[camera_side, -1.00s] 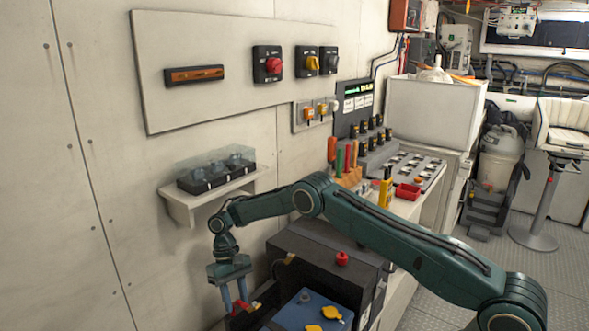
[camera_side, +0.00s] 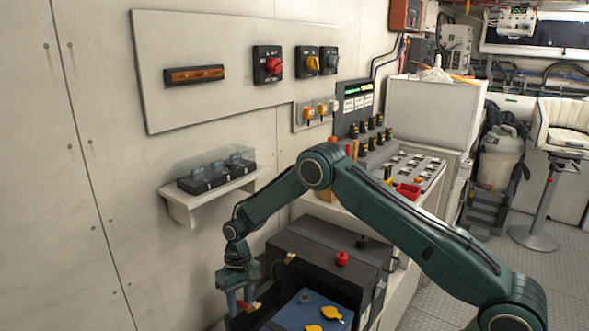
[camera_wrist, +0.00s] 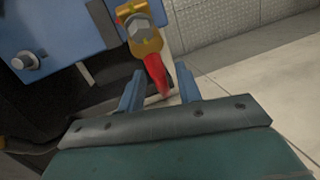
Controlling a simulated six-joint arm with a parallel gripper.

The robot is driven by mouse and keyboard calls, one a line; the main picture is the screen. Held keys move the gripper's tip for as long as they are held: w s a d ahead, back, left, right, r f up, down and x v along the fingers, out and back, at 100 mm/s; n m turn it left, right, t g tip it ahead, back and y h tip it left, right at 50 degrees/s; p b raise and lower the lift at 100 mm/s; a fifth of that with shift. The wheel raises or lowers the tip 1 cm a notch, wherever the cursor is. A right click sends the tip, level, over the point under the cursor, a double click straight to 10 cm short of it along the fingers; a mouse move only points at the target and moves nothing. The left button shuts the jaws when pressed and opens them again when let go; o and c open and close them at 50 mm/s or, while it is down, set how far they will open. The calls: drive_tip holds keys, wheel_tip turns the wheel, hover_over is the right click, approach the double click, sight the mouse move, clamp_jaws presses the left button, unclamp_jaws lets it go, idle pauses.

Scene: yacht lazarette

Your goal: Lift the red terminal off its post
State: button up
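The red terminal shows in the wrist view as a red sleeve (camera_wrist: 156,73) with a brass clamp (camera_wrist: 146,42) and a grey bolt head above it. In the side view its red part (camera_side: 243,306) is at the left of the blue battery top (camera_side: 290,318). My gripper (camera_wrist: 159,91), also in the side view (camera_side: 240,302), points down with its fingers apart, one on either side of the red sleeve. A gap shows beside the left finger. Whether the clamp sits on a post is hidden. A bare grey post (camera_wrist: 28,61) stands elsewhere on the battery top.
A dark battery box (camera_side: 325,250) surrounds the battery, with a red knob (camera_side: 342,258) on it. Yellow caps (camera_side: 331,312) lie on the battery top. A wall shelf (camera_side: 205,195) with a clear-covered block is above left. A brass fitting (camera_side: 291,258) is near the box's back edge.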

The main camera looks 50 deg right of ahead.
drive_tip(key=shift+s+f+t, duration=0.2)
drive_tip(key=shift+s+t, duration=0.35)
drive_tip(key=shift+t, duration=0.25)
drive_tip(key=shift+d+r, duration=0.1)
drive_tip(key=shift+r, duration=0.05)
wheel_tip(320, 180, up, 14)
drive_tip(key=d, duration=0.2)
drive_tip(key=s+r+t, duration=0.1)
drive_tip(key=s+r, duration=0.3)
drive_tip(key=r, duration=0.3)
drive_tip(key=s+d+r+n+t, duration=0.1)
drive_tip(key=s+r, duration=0.4)
drive_tip(key=r, duration=0.2)
drive_tip(key=shift+s+d+h, duration=0.2)
drive_tip(key=shift+s+h, duration=0.1)
drive_tip(key=shift+f, duration=0.1)
